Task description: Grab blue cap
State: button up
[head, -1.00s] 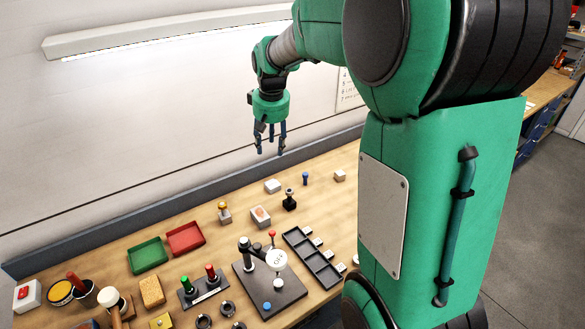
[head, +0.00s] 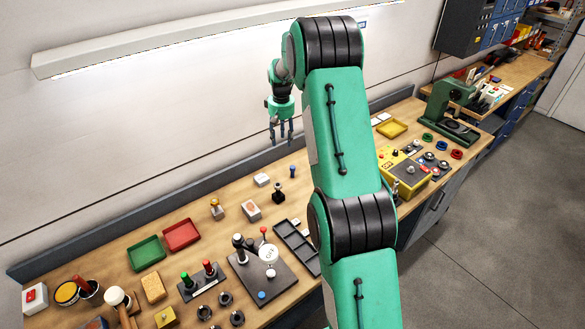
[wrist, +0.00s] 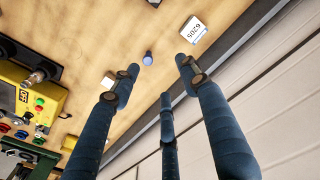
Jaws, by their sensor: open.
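A small blue piece with a rounded top (head: 293,171) stands upright on the wooden bench near the back wall. In the wrist view the blue piece (wrist: 148,58) lies just beyond my fingertips, between two of them in the picture. A second small blue round piece (head: 262,295) sits on the dark plate at the front; I cannot tell for sure which one is the blue cap. My gripper (head: 281,138) has three fingers hanging downward, spread open and empty, above the back of the bench. The fingers also show in the wrist view (wrist: 160,76), apart from the blue piece.
A white labelled box (head: 262,180) stands left of the blue piece. A black-based stamp-like item (head: 279,192) is in front. Red (head: 182,235) and green (head: 146,252) trays lie farther left. The back wall is close behind. A yellow control box (head: 405,172) is to the right.

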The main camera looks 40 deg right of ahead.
jog(key=p, duration=0.3)
send_over(293, 167)
notch_tip(293, 167, down, 7)
jog(key=shift+w+d+f+g, duration=0.1)
jog(key=shift+w+f+g, duration=0.1)
jog(key=shift+g, duration=0.1)
jog(key=shift+f+p, duration=0.3)
jog(key=shift+f, duration=4)
jog(key=shift+f+p, duration=0.6)
jog(key=shift+f, duration=2)
jog(key=shift+c, duration=0.3)
grip_shut()
